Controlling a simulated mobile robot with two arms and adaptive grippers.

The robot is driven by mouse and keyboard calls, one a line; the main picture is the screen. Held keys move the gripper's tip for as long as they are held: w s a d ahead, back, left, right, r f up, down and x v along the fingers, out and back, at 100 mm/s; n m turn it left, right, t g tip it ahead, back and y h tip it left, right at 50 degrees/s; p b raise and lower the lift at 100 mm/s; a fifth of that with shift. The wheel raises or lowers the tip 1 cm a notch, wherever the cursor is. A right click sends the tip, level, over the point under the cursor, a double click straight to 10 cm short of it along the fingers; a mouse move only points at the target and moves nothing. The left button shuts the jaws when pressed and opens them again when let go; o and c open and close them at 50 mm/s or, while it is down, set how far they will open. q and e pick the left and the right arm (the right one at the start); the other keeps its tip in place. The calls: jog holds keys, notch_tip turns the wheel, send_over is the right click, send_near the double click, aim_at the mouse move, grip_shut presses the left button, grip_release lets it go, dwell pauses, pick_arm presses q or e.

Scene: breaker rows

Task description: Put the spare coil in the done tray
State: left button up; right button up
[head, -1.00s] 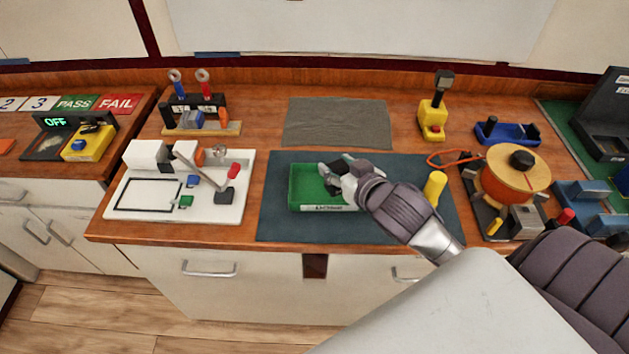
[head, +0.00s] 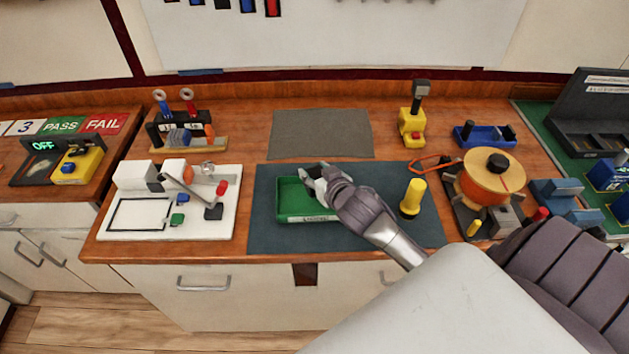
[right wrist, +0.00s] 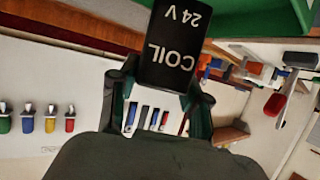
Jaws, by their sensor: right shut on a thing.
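The spare coil is a black block marked "COIL 24 V" (right wrist: 168,48). My right gripper (right wrist: 158,92) is shut on it in the right wrist view. In the head view my right gripper (head: 314,178) is over the back right part of the green done tray (head: 306,218), and the coil is mostly hidden by the fingers. The tray lies on a dark blue-grey mat, and its visible floor is empty. I cannot tell whether the coil touches the tray. My left gripper is not in view.
A yellow cylinder (head: 412,198) stands on the mat (head: 264,226) to the right of the tray. A white fixture board (head: 224,225) is to the left. A coil winder with an orange spool (head: 484,190) is to the right. A grey cloth (head: 320,134) lies behind.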

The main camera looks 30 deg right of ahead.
jog(key=shift+w+a+f, duration=0.1)
jog(key=shift+a+f, duration=0.05)
jog(key=shift+f, duration=0.05)
notch_tip(320, 180, down, 3)
jog(key=shift+f+p, duration=0.2)
jog(key=shift+p, duration=0.15)
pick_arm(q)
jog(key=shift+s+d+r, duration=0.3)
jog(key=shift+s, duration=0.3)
pick_arm(e)
jog(key=shift+f, duration=0.2)
jog(key=o, duration=1.3)
jog(key=shift+f, duration=0.1)
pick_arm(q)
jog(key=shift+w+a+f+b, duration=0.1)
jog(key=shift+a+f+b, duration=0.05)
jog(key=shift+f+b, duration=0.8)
pick_arm(e)
jog(key=shift+v, duration=6.1)
